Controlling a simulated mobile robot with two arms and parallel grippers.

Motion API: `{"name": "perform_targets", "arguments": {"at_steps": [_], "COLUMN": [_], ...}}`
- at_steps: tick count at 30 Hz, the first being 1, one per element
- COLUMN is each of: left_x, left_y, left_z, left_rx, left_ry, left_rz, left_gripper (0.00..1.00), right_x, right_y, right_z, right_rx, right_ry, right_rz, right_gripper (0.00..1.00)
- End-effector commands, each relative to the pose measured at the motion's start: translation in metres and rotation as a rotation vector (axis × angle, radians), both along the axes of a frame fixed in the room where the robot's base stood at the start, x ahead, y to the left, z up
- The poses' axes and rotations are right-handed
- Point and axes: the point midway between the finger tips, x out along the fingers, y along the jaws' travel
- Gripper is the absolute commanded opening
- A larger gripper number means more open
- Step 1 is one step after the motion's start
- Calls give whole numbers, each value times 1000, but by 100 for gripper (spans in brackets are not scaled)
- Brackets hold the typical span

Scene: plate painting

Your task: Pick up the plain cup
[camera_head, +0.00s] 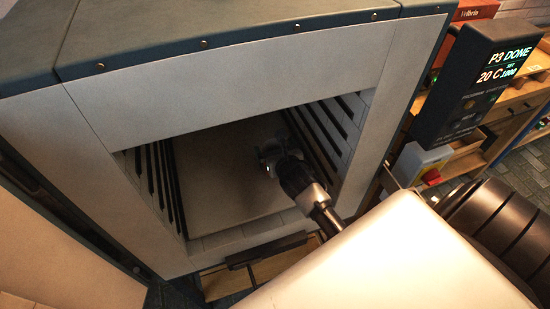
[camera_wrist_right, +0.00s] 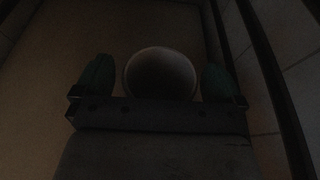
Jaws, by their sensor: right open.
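The plain cup (camera_wrist_right: 160,76) shows in the right wrist view as a pale, round-rimmed cup with a dark inside, in dim light. It stands between the two dark green fingers of my right gripper (camera_wrist_right: 158,72), with a finger on each side. The fingers are open, with a narrow gap beside the cup on both sides. In the head view my right gripper (camera_head: 270,160) reaches inside the kiln, over its shelf (camera_head: 215,185). There the gripper largely hides the cup. My left gripper is not in view.
The kiln (camera_head: 230,90) has a pale frame and dark grooved side walls; the right wall (camera_head: 325,130) is close to my gripper. The shelf is bare to the left. A controller (camera_head: 485,85) reading "P3 DONE" and a red switch (camera_head: 431,176) stand to the right.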

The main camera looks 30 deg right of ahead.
Motion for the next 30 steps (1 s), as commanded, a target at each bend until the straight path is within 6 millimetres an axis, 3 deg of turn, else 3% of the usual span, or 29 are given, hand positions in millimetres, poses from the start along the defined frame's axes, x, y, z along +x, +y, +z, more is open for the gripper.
{"name": "perform_targets", "arguments": {"at_steps": [10,23,30], "left_x": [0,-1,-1], "left_y": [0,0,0], "left_z": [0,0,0], "left_rx": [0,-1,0], "left_ry": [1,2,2], "left_rz": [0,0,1], "left_gripper": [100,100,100], "right_x": [6,6,7], "right_y": [-1,-1,-1], "right_z": [-3,-3,0], "right_rx": [1,1,0], "right_ry": [1,1,-2], "right_rz": [0,0,1], "right_gripper": [98,33,30]}}
